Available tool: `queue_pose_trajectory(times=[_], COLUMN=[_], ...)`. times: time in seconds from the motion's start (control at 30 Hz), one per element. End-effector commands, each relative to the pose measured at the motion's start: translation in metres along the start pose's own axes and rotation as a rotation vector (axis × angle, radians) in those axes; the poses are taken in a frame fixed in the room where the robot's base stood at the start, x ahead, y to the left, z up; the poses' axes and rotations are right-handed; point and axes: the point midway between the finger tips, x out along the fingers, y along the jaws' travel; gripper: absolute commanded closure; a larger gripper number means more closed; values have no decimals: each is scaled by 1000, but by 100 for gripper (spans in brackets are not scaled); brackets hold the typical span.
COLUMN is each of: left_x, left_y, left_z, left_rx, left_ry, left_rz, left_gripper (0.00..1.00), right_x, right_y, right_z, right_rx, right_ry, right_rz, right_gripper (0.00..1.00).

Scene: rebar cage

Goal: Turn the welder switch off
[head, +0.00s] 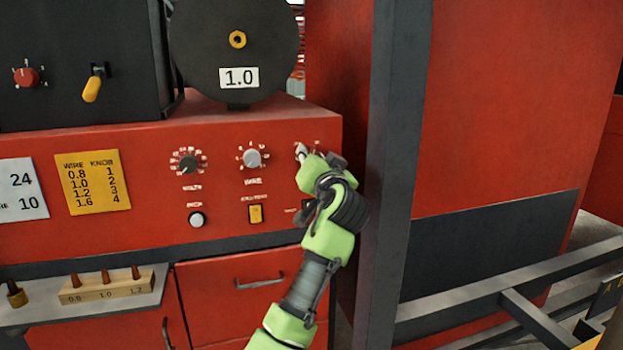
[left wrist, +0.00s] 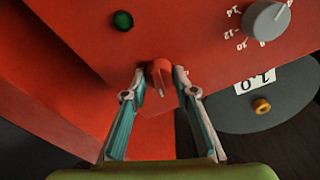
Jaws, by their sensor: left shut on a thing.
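The welder's red front panel (head: 100,150) fills the left and middle of the head view. My left gripper (head: 303,153) is at the panel's right end, covering most of the control there. In the left wrist view a small red rotary switch (left wrist: 160,73) with a pale pointer mark sits between the fingertips of my left gripper (left wrist: 159,78). The fingers are shut on it, one on each side. I cannot read the switch's position labels. My right gripper is in neither view.
A round green part (left wrist: 123,20) shows near the switch. A dark grey post (head: 393,150) stands close to the right of my arm.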

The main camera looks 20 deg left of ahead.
Motion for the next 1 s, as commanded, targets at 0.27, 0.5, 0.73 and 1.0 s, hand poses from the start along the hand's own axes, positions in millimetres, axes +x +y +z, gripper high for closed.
queue_pose_trajectory(times=[0.27, 0.5, 0.73, 1.0], left_x=[-1, -1, -1, 0], left_y=[5, 4, 3, 2], left_z=[6, 4, 3, 2], left_rx=[-265, -490, -703, -915], left_ry=[17, 29, 42, 53], left_rz=[-20, -39, -57, -76], left_gripper=[95, 95, 95, 95], right_x=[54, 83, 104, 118], right_y=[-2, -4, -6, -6], right_z=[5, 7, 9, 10], right_rx=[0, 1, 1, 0], right_ry=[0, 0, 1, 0], right_rz=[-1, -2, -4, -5], right_gripper=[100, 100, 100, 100])
